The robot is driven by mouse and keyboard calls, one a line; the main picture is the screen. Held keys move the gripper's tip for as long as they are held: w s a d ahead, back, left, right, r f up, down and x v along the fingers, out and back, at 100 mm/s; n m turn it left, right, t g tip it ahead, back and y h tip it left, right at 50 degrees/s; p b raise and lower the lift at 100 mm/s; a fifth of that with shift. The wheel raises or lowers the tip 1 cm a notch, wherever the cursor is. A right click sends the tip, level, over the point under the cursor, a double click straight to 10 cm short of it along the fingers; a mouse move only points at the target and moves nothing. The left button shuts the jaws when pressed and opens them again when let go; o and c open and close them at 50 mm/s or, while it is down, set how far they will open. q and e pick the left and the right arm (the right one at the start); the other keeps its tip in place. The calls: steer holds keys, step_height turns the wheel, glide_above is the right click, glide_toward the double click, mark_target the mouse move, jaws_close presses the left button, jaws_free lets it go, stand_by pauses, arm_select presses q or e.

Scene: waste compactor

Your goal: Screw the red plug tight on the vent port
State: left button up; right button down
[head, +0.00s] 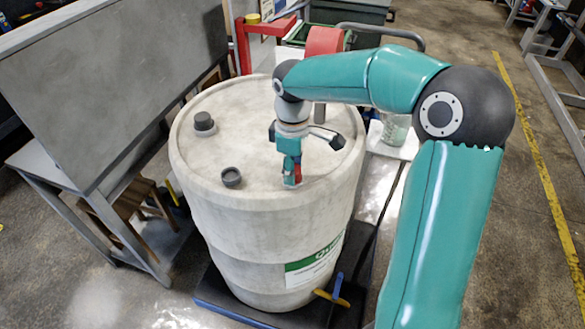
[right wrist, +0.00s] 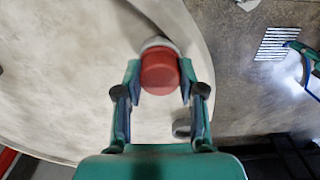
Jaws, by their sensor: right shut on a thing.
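The red plug (right wrist: 160,75) is between the two fingertips of my right gripper (right wrist: 160,80) in the right wrist view. A pale grey round collar, which looks like the vent port (right wrist: 155,43), shows just beyond the plug. Whether the plug is seated or tilted on it I cannot tell. In the head view my right gripper (head: 292,172) points down at the top of the pale drum (head: 250,112), near its front right rim, shut on the plug (head: 298,172). The fingers hide most of the plug and the port there. My left gripper is not identifiable in either view.
Two dark caps, one at the back left (head: 204,122) and one at the front (head: 231,176), stand up from the drum top. A grey panel (head: 110,80) stands close on the left. A red frame (head: 243,40) is behind the drum. Open floor lies to the right.

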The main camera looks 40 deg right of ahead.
steer(key=m, duration=0.5)
steer(key=shift+b, duration=0.35)
steer(key=c, duration=0.6)
jaws_free()
steer(key=shift+c, duration=0.5)
